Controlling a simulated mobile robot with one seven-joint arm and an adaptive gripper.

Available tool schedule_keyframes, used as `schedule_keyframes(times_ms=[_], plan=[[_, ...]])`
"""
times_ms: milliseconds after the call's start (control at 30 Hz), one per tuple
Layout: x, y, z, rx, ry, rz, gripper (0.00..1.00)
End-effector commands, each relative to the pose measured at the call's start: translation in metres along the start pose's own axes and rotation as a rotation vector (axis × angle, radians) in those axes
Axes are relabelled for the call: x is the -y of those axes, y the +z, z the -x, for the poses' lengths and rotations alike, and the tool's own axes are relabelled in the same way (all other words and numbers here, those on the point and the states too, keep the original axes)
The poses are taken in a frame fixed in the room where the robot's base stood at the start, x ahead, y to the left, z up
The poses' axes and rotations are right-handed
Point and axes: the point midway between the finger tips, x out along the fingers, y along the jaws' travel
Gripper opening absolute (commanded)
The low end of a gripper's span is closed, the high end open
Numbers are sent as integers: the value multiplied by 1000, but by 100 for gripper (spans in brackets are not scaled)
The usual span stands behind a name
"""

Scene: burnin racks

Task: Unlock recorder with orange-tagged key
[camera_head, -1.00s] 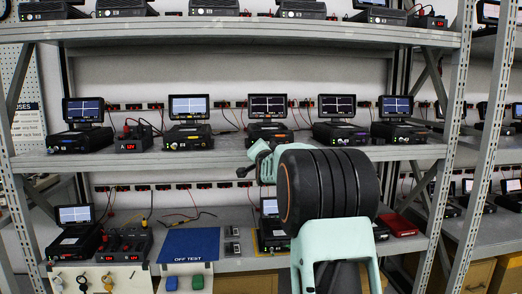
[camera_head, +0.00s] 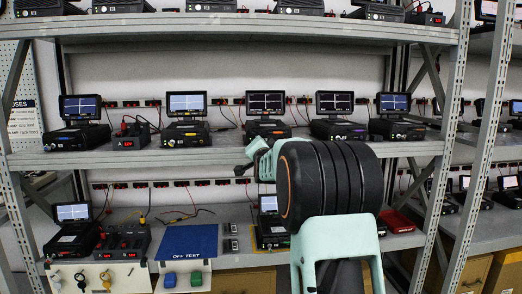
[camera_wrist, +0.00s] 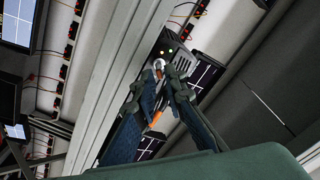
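In the wrist view my gripper (camera_wrist: 165,76) has its two dark fingers drawn together at the tips on a small silver key (camera_wrist: 158,66). The key's orange tag (camera_wrist: 155,119) hangs between the fingers. A recorder's vented front with small lights (camera_wrist: 176,57) lies just beyond the fingertips; I cannot tell whether the key touches it. In the head view several black recorders with screens stand on the middle shelf, one with an orange stripe (camera_head: 265,129) just beyond my arm. My fingers and the key are not clearly seen there.
The middle shelf (camera_head: 215,155) has a metal front edge close to my arm. Below are a blue mat (camera_head: 188,242), a red box (camera_head: 398,222) and a panel with hanging keys (camera_head: 81,279). Metal uprights stand at both sides.

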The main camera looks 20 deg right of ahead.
Motion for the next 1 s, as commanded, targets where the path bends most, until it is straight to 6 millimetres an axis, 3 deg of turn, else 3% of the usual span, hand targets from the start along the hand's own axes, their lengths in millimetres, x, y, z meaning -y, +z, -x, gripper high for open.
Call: schedule_keyframes(times_ms=[400,600,1000], plan=[[0,-1,70,0,0,0,11],[0,0,96,1,0,0,11],[0,0,107,0,0,-1,11]])
